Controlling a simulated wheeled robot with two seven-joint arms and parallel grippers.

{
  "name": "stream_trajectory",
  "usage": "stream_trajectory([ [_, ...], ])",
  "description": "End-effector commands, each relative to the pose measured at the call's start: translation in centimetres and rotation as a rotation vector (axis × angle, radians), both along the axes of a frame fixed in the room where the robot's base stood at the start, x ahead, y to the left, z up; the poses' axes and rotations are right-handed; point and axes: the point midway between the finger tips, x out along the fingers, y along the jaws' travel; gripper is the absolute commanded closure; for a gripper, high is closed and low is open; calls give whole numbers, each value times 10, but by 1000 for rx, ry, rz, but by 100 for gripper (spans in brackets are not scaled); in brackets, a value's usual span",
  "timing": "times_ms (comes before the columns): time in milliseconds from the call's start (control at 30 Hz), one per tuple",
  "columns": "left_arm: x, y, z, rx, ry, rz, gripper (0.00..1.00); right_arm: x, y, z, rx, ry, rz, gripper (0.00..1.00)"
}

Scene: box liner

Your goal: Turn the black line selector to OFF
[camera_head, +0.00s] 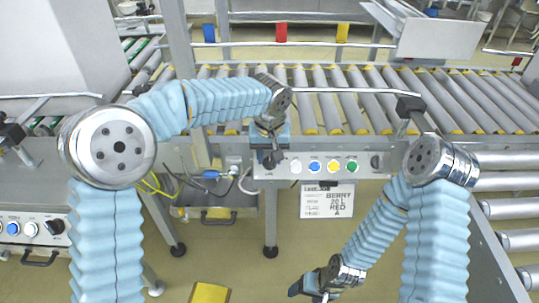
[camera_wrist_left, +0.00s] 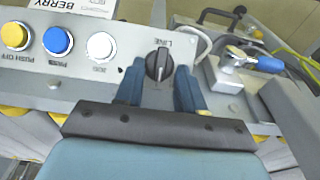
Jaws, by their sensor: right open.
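The black line selector (camera_wrist_left: 158,65) shows in the left wrist view on a grey panel, under the word LINE. Its raised grip stands roughly upright in that picture; I cannot read any position marks. My left gripper's blue fingers (camera_wrist_left: 159,88) are apart, one on each side of the knob, with no clear contact. In the head view my left gripper (camera_head: 270,156) is at the left end of the button panel (camera_head: 307,168) and hides most of the selector. My right gripper (camera_head: 316,285) is open and empty, low over the floor.
White, blue and yellow buttons (camera_wrist_left: 57,40) sit beside the selector. Another black knob (camera_head: 377,162) is at the panel's right end. A roller conveyor (camera_head: 340,95) runs behind. A blue connector (camera_wrist_left: 268,64) and cables lie close by. A label sheet (camera_head: 327,200) hangs below.

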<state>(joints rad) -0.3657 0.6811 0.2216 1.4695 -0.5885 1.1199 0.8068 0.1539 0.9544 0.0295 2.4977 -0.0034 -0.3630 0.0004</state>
Motion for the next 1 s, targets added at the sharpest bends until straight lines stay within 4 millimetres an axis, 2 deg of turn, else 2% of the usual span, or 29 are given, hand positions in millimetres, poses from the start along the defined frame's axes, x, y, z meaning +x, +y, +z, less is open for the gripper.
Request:
stream_trajectory([
  [167,-3,-1,21,-3,-4,0,62,0,0,1,0,0,0,27],
  [400,-12,-1,80,-2,-5,1,62,0,0,5,0,0,0,27],
  [600,-18,0,119,-1,-2,1,62,0,0,8,1,0,1,27],
  [767,-21,0,133,0,0,0,62,0,0,10,1,0,1,27],
  [1000,-22,0,135,1,2,0,62,0,0,10,1,0,1,27],
])
